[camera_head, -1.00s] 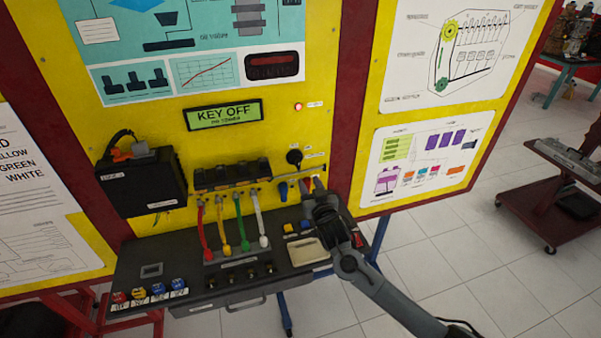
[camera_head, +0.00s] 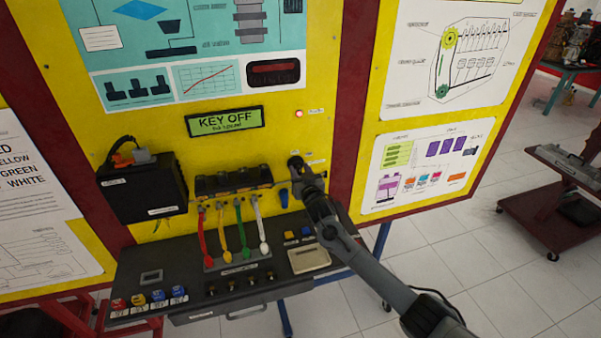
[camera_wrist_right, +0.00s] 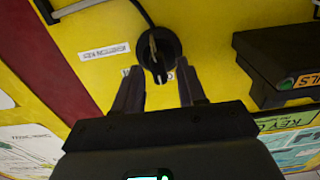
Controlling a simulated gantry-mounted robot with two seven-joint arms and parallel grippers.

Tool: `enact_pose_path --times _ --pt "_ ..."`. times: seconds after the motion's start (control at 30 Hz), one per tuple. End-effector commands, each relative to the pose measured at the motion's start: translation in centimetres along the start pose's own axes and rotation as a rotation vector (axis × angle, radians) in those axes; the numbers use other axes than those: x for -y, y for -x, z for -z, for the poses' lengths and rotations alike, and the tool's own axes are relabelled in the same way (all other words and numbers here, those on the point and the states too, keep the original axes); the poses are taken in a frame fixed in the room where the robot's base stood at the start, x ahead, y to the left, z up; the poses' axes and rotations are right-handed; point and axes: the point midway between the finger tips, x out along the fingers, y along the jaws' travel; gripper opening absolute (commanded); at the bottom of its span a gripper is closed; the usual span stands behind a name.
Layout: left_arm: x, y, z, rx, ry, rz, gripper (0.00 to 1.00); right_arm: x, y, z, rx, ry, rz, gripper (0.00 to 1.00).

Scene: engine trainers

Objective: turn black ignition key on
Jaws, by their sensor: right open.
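The black ignition key switch (camera_wrist_right: 158,52) shows in the right wrist view as a round black knob with a key in it, on the yellow panel. It also shows in the head view (camera_head: 295,161), partly covered by my right gripper. My right gripper (camera_wrist_right: 157,92) is open, with its two fingers just short of the switch, one to each side of the key's line. In the head view my right gripper (camera_head: 300,172) reaches up to the panel from the lower right. The display (camera_head: 225,121) reads KEY OFF. My left gripper is not in view.
A red light (camera_head: 299,114) glows above the switch. A blue handle (camera_head: 284,198) hangs just below left of it. Several coloured cables hang over the dark console (camera_head: 150,255). A black box (camera_head: 142,185) is mounted at the left.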

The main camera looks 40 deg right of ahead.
Motion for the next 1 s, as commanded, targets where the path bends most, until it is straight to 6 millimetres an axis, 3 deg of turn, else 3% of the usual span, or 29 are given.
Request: enact_pose_path --times 0.23,0.5,1.0 --pt "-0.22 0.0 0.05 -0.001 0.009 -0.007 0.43 0.02 -0.03 -0.04 0.0 0.0 0.001 0.4" --pt "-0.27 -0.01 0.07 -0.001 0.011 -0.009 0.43 0.02 -0.02 -0.04 0.001 0.0 0.0 0.01" --pt "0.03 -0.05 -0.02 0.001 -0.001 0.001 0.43 0.03 0.02 -0.1 0.001 -0.076 0.001 0.0"
